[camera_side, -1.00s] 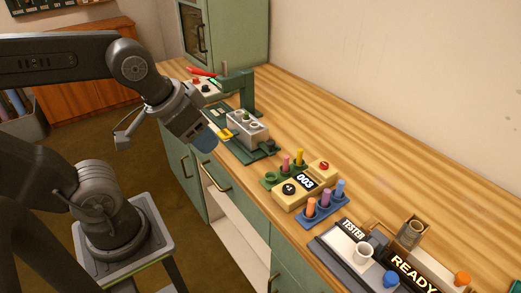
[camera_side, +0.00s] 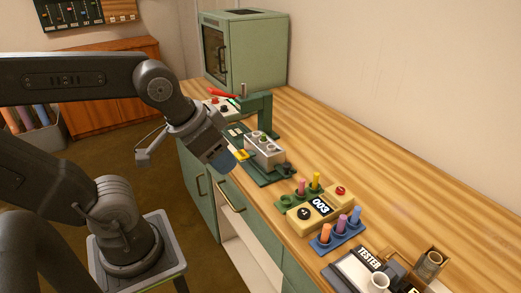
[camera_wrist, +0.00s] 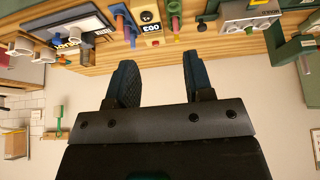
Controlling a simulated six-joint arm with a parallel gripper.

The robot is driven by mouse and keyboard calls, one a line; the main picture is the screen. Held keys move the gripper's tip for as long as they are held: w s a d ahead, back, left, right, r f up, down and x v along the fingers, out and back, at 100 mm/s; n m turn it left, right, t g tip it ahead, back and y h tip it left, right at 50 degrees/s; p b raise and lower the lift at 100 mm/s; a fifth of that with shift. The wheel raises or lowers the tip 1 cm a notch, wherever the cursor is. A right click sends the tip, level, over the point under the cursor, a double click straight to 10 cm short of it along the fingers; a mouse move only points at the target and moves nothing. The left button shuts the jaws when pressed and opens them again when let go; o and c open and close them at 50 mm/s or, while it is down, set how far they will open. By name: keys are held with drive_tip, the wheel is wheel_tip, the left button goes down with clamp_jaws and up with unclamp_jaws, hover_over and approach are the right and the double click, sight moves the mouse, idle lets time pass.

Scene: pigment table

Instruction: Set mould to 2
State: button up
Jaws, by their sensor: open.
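The grey mould block (camera_side: 270,153), with round openings in its top and something green at the middle one, sits on the dark green press base (camera_side: 262,178). A yellow tab (camera_side: 242,155) is at its near left side and a dark knob (camera_side: 285,171) at its right end. No number is readable on it. My gripper (camera_side: 224,160) is in front of the bench edge, left of the mould and apart from it. In the wrist view, which is upside down, my gripper (camera_wrist: 158,75) has its two blue fingers apart with nothing between; the mould (camera_wrist: 250,24) is beyond them at upper right.
A cream box (camera_side: 312,212) reading 003 has a black dial and red button. Green and blue racks (camera_side: 342,238) hold coloured pegs. A tester (camera_side: 345,275) is at front right. A green press arm (camera_side: 262,103) rises behind the mould, and a green oven (camera_side: 245,50) stands at the back.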

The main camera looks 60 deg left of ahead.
drive_tip(key=shift+o, duration=0.7)
drive_tip(key=n+g, duration=0.6)
drive_tip(key=n, duration=0.3)
hover_over(287, 164)
wheel_tip(287, 164, down, 5)
wheel_tip(287, 164, down, 13)
drive_tip(key=shift+d, duration=0.1)
drive_tip(key=shift+c, duration=0.3)
clamp_jaws()
